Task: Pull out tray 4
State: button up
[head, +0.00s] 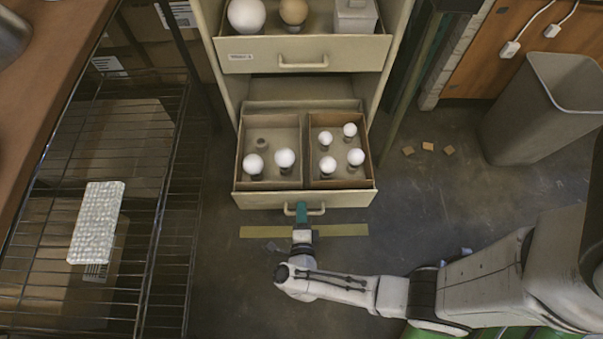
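A beige lower tray (345,198) stands pulled out from the cabinet, well past the tray above it. Whether it carries a number cannot be read. It has two open compartments with white bulbs standing in them. Its handle (318,211) is a light bar on the front face. My gripper (301,211), with teal fingers, is at the left part of this handle and overlaps it. The fingers look narrow from above; whether they are closed around the bar cannot be told.
An upper tray (345,56) with a label and handle holds large bulbs and a box. A wire rack (140,200) stands left with a white bubbly pack (97,223) on it. A grey bin (540,110) stands right. Yellow tape (342,230) crosses the floor; small wooden blocks (428,146) lie right.

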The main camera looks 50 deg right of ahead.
jog(key=shift+o, duration=0.6)
jog(key=p+v, duration=0.1)
jog(key=v, duration=1)
